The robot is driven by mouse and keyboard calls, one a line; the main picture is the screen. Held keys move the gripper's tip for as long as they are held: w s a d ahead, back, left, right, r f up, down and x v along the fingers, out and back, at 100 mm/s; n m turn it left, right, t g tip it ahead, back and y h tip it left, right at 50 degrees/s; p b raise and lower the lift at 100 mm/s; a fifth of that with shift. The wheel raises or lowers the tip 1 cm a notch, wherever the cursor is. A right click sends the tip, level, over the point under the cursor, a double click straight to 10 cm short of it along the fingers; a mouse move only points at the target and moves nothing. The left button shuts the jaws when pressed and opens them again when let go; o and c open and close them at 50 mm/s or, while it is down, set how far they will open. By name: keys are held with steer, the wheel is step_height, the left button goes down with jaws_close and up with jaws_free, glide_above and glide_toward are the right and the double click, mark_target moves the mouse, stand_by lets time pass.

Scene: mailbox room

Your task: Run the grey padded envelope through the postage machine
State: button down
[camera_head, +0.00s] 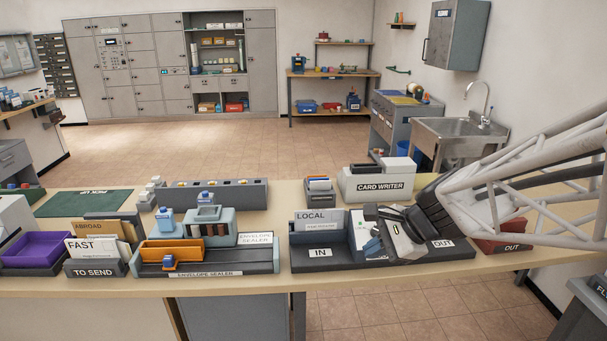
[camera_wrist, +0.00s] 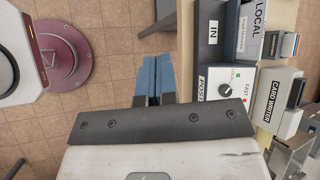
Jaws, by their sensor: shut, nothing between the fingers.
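The postage machine is the dark unit with an IN tray (camera_head: 320,253) on its left and an OUT side (camera_head: 441,244) on its right. A grey upright piece marked LOCAL (camera_head: 317,217) stands behind IN; I cannot tell whether it is the padded envelope. The machine's dial panel (camera_wrist: 238,78) shows in the wrist view, marked LOCAL and FAST. My gripper (camera_wrist: 153,62) has blue fingers, shut and empty, over the floor beside the counter edge in the wrist view. In the head view my arm covers part of the machine.
A holder marked TO SEND (camera_head: 95,268) holds a white FAST envelope (camera_head: 90,248) and a brown ABROAD one (camera_head: 97,228). A purple tray (camera_head: 37,248) and an envelope sealer (camera_head: 205,257) stand at left. The card writer (camera_head: 379,185) is behind the machine. The green mat (camera_head: 84,204) is clear.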

steer(key=w+d+f+m+t, duration=0.2)
steer(key=w+d+m+t, duration=0.3)
steer(key=w+d+m, duration=0.4)
steer(key=w+d+f+m+t, duration=0.3)
steer(key=w+d+m+t, duration=0.2)
steer(key=w+d+m, duration=0.4)
steer(key=d+m, duration=0.2)
steer(key=d, duration=0.1)
steer(key=shift+w+d+m+h, duration=0.35)
steer(key=shift+m+h, duration=0.05)
steer(key=shift+w+f, duration=0.8)
steer(key=shift+f, duration=0.4)
steer(key=shift+w+f, duration=0.85)
steer(key=shift+f, duration=0.4)
steer(key=shift+w+f, duration=0.8)
steer(key=shift+f, duration=0.4)
